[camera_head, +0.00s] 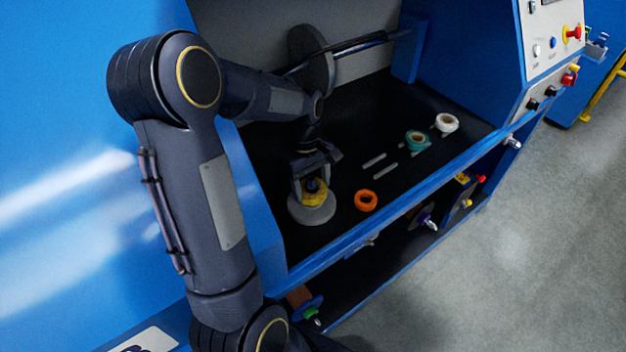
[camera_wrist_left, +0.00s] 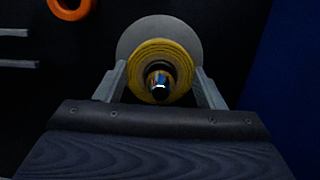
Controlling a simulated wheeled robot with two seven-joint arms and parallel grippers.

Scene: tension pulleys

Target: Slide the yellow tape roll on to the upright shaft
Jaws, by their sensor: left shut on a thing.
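The yellow tape roll (camera_head: 317,200) is between the fingers of my left gripper (camera_head: 312,182), which is shut on it. It also shows in the left wrist view (camera_wrist_left: 140,56), with a gripper finger on each side. The upright shaft's shiny tip (camera_wrist_left: 158,86) shows in the roll's hole, so the roll looks to be around the shaft. The shaft's round grey base (camera_head: 311,217) lies under the roll; its disc also shows behind the roll in the wrist view (camera_wrist_left: 155,25). Whether the roll touches the base is hidden. My right gripper is in neither view.
An orange roll (camera_head: 366,200) lies on the black surface to the right of the base. Teal (camera_head: 417,141) and white (camera_head: 447,122) rolls and grey bars (camera_head: 385,171) are farther right. A large disc on a horizontal rod (camera_head: 365,42) stands behind. A blue rail (camera_head: 400,204) edges the front.

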